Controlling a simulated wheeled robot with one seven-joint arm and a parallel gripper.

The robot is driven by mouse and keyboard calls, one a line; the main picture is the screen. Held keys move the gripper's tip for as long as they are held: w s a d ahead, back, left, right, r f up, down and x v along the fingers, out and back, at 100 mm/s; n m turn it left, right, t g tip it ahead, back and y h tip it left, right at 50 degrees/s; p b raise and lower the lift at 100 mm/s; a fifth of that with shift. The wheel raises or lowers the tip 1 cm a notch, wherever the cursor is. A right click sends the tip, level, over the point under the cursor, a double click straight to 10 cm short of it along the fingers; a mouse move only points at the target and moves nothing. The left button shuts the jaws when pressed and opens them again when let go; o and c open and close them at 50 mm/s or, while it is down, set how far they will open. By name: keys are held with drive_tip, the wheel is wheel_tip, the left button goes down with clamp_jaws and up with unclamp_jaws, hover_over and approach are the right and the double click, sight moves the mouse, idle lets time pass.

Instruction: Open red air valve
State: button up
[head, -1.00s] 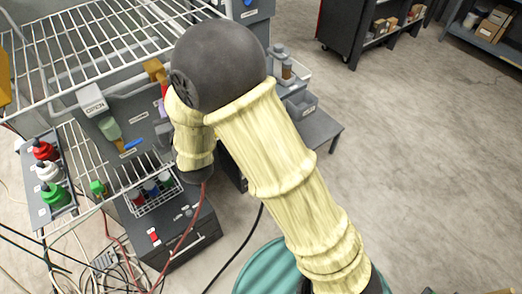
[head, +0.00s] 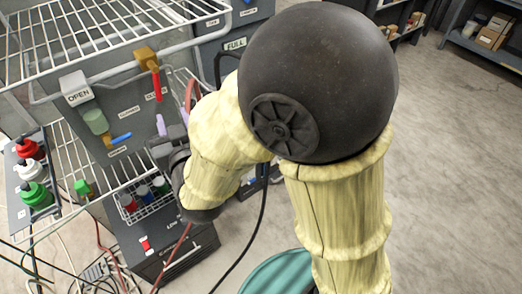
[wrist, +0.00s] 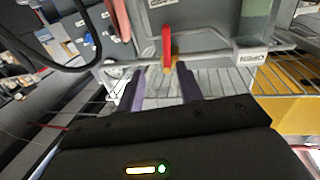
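The red air valve has a red lever (head: 156,84) on an orange-brass body (head: 146,56), on the front of a grey panel under the wire shelf. The lever hangs down in the head view. In the wrist view, which looks upside down, the lever (wrist: 167,44) points up from its brass body (wrist: 174,65). My gripper (head: 175,109) is to the right of and below the lever in the head view. Its purple fingers are apart in the wrist view (wrist: 163,88), with the valve beyond their tips. Nothing shows between them, and I see no contact with the lever.
A blue-handled valve (head: 120,138) sits lower on the panel, near a green cylinder (head: 96,122) under an OPEN tag (head: 77,90). The wire shelf (head: 110,35) overhangs the panel. A wire basket of small bottles (head: 147,198) stands below. Open floor (head: 450,150) lies right.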

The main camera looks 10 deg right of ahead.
drive_tip(key=shift+f+b+v, duration=0.2)
drive_tip(key=shift+b+v, duration=0.65)
drive_tip(key=shift+b, duration=1.75)
drive_tip(key=shift+s+d+b, duration=0.1)
drive_tip(key=shift+s+b, duration=0.15)
drive_tip(key=shift+b, duration=0.4)
drive_tip(key=w+d+f+m+g+h+p, duration=0.1)
drive_tip(key=d+f+g+p, duration=0.3)
drive_tip(key=d, duration=0.5)
drive_tip(key=d+f+g+h+p, duration=0.2)
drive_tip(key=d+f+g+p, duration=0.2)
drive_tip(key=d, duration=0.4)
drive_tip(key=shift+w+d+f+m+g+h, duration=0.35)
drive_tip(key=shift+d+m+g+h, duration=0.05)
drive_tip(key=shift+g, duration=0.3)
